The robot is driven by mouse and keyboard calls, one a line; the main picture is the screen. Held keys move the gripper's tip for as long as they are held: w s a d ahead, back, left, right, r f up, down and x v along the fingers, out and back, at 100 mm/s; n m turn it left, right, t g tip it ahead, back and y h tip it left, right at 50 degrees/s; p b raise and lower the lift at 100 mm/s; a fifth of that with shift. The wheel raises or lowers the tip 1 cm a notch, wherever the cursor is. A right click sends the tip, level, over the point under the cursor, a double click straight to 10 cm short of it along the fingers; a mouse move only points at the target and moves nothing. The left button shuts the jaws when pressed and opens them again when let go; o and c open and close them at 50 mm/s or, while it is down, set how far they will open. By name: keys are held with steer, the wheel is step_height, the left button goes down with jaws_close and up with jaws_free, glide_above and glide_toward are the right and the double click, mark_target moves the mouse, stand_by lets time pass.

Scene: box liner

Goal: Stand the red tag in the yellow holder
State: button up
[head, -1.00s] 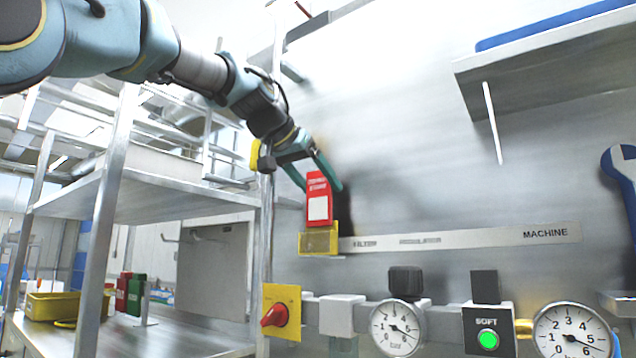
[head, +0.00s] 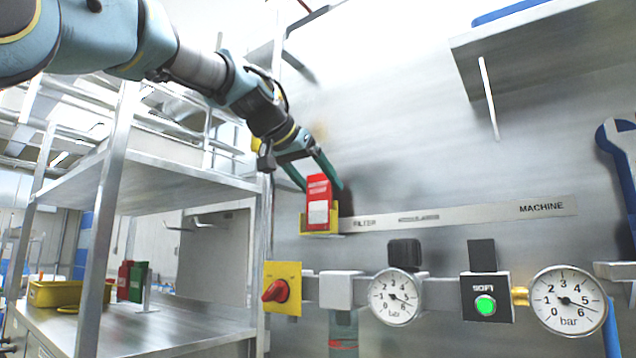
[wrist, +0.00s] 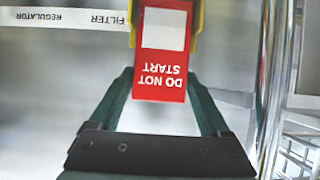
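The red tag (head: 318,188) has white lettering and a white panel. It stands upright with its lower end in the yellow holder (head: 305,223), on the wall at the left end of the label strip. My gripper (head: 323,187) comes down from the upper left, one finger at each side edge of the tag's upper part, shut on it. In the wrist view the tag (wrist: 162,82) reads "DO NOT START" upside down between the fingertips. The holder's sides (wrist: 197,18) show at the top; its bottom is out of that view.
Below the holder, a rail carries a yellow panel with a red knob (head: 275,291), gauges (head: 397,297) and a green-lit button box (head: 487,305). A steel shelf rack (head: 150,185) stands close on the left.

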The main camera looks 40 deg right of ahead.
steer(key=shift+o, duration=1.3)
steer(key=b+v, duration=0.2)
steer(key=v, duration=0.8)
steer(key=shift+a+r, duration=0.2)
steer(key=shift+a, duration=0.15)
